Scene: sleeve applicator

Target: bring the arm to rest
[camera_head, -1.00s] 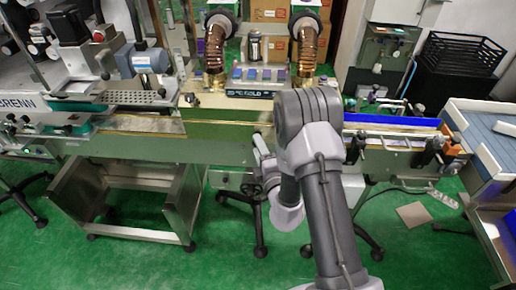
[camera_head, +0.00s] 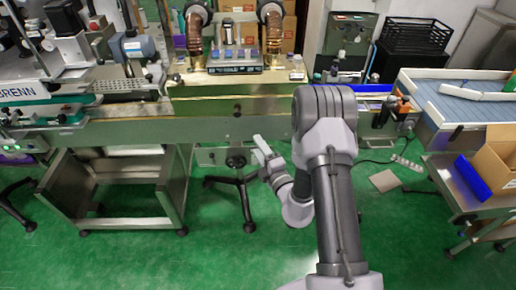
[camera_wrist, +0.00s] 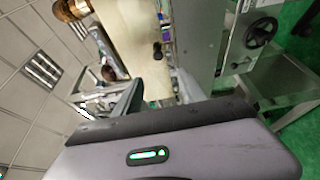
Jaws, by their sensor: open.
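My arm (camera_head: 328,130) is bent in front of the machine, its upper joint large in the middle of the head view. My gripper (camera_head: 262,150) hangs to the left of the arm, in front of the machine's lower side, and nothing shows between its jaws. It is open. The picture there is tilted, with the machine front (camera_wrist: 130,40) beyond the finger.
The sleeve machine (camera_head: 230,105) spans the back, with several small jars on its scale (camera_head: 235,68). A wheeled stool base (camera_head: 240,185) stands below. At right are a conveyor (camera_head: 455,95) and a cardboard box (camera_head: 497,160) on a table. The green floor (camera_head: 130,255) in front is clear.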

